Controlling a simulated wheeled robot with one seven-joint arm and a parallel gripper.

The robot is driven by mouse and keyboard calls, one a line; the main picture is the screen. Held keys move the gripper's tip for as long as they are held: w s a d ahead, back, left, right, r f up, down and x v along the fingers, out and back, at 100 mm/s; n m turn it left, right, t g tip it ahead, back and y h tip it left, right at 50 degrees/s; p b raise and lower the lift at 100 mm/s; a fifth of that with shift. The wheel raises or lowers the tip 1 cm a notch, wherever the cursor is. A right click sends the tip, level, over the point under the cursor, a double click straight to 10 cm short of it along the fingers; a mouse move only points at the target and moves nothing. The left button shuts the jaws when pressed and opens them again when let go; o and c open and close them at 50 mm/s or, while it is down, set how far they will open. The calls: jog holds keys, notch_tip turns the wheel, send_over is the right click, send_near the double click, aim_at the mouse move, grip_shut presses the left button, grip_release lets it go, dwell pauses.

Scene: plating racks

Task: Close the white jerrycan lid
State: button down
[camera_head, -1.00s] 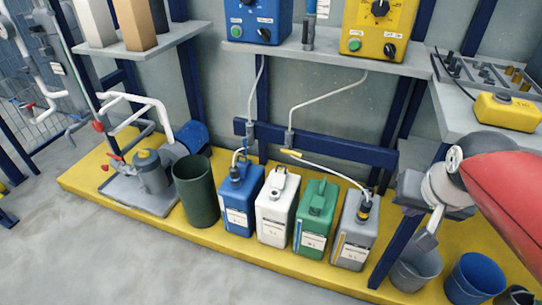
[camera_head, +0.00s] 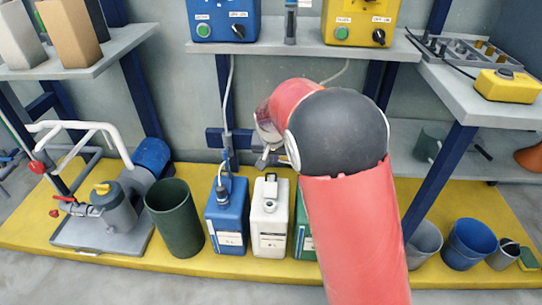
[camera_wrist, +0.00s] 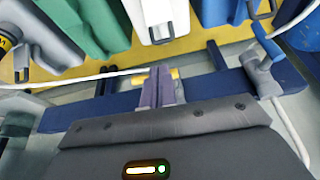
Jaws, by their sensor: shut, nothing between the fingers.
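The white jerrycan (camera_head: 271,234) stands upright between the blue jerrycan (camera_head: 226,232) and the partly hidden green jerrycan (camera_head: 304,232) in the head view. In the head view my gripper (camera_head: 263,160) is partly hidden by my arm, above and behind the jerrycan.
A dark green bin (camera_head: 174,222) and a pump stand left on the yellow platform (camera_head: 60,228). A shelf (camera_head: 300,50) with control boxes is above.

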send_over(271, 185)
jog(key=w+d, duration=0.1)
jog(key=w, duration=0.2)
notch_tip(271, 185, down, 6)
jog(key=f, duration=0.1)
jog(key=shift+w+r, duration=0.15)
jog(key=shift+r, duration=0.1)
jog(key=shift+b, duration=0.65)
jog(key=shift+s+r+t+b, duration=0.1)
jog(key=shift+s+t+b, duration=0.2)
jog(key=shift+t, duration=0.1)
